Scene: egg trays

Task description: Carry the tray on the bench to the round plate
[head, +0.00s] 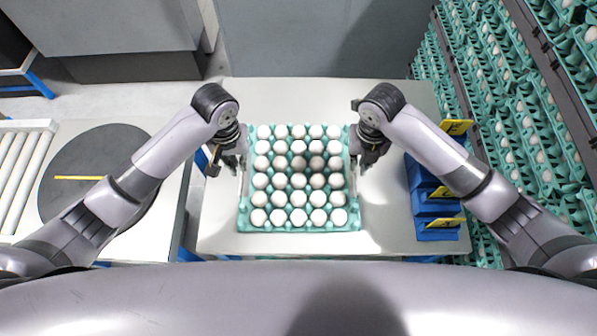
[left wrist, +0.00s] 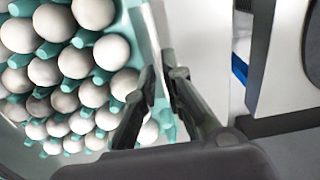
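The teal tray (head: 298,231) is filled with rows of white and brownish eggs and is over the middle of the bench (head: 385,235). I cannot tell whether its underside touches the bench. My left gripper (head: 240,168) is at the tray's left edge. In the left wrist view its fingertips (left wrist: 160,72) close together on the tray's rim (left wrist: 143,35). My right gripper (head: 357,165) is at the tray's right edge; its fingers are too small and partly hidden to tell their state. The dark round plate (head: 75,155) lies to the left, partly covered by my left arm.
White rollers (head: 18,165) lie left of the plate. Blue holders (head: 432,208) with yellow tags stand at the bench's right side. Stacked egg trays (head: 520,130) fill the right. A gap separates the bench from the plate's table (head: 150,235). The plate shows no eggs on it.

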